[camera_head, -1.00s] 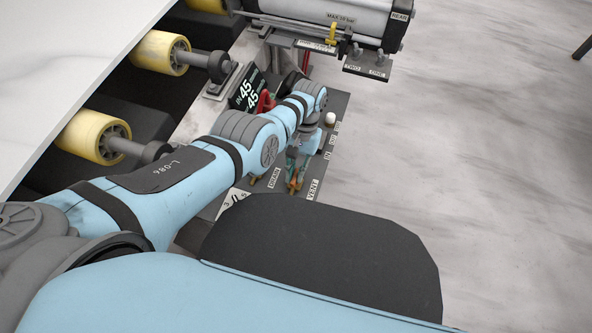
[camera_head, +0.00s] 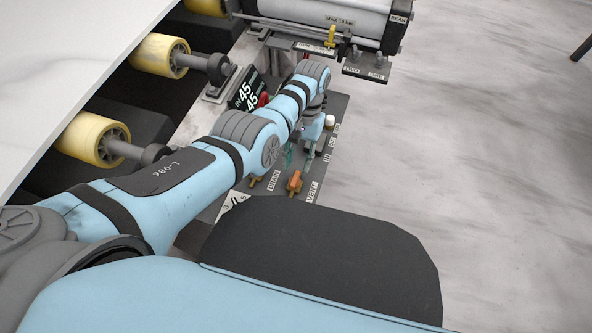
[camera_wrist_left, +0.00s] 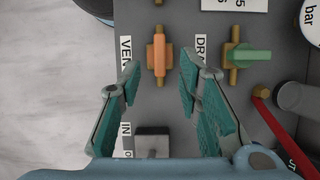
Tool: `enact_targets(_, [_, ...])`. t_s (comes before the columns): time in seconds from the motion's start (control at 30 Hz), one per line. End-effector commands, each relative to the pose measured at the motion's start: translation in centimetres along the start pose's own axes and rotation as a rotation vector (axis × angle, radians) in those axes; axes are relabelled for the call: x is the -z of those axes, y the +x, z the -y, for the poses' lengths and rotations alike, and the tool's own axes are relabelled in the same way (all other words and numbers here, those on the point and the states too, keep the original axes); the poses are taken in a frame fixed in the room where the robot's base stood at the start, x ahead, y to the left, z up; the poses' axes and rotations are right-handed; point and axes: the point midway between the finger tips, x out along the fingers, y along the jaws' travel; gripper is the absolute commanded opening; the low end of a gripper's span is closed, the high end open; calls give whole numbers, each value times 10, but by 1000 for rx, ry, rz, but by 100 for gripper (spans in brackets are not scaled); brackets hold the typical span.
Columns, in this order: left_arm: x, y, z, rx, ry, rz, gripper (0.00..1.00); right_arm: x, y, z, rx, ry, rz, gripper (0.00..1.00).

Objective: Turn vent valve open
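The vent valve has an orange handle on a brass body (camera_head: 294,183), beside the VENT label (camera_head: 312,191) on the dark panel. In the left wrist view the orange vent handle (camera_wrist_left: 159,55) lies in line with its brass pipe stubs. My left gripper (camera_head: 299,160) is over the panel, just behind the vent valve. In the left wrist view its two teal-padded fingers (camera_wrist_left: 158,75) are spread apart, with nothing between the pads; the vent handle lies beyond and between the tips. My right gripper is not in view.
The drain valve, with a green handle (camera_wrist_left: 246,54), sits beside the vent valve; its brass end shows near the DRAIN label (camera_head: 273,181). A red lever (camera_wrist_left: 275,125) and a grey block (camera_wrist_left: 152,141) are close to the fingers. Yellow rollers (camera_head: 95,138) stand left.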

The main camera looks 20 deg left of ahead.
Motion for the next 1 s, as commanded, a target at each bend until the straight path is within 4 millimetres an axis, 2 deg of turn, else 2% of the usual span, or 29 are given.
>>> enact_targets(0.1, [1,-34,0,0,1,-3,32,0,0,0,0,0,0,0])
enact_targets(0.2, [0,-56,0,0,0,-2,32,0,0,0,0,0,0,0])
enact_targets(0.3, [0,-68,0,1,0,0,32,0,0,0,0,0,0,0])
enact_targets(0.83, [0,-72,0,0,0,0,32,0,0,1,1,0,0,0])
enact_targets(0.93, [-3,-80,0,0,0,0,32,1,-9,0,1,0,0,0])
enact_targets(1.0, [-9,-94,0,0,0,0,32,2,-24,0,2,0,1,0])
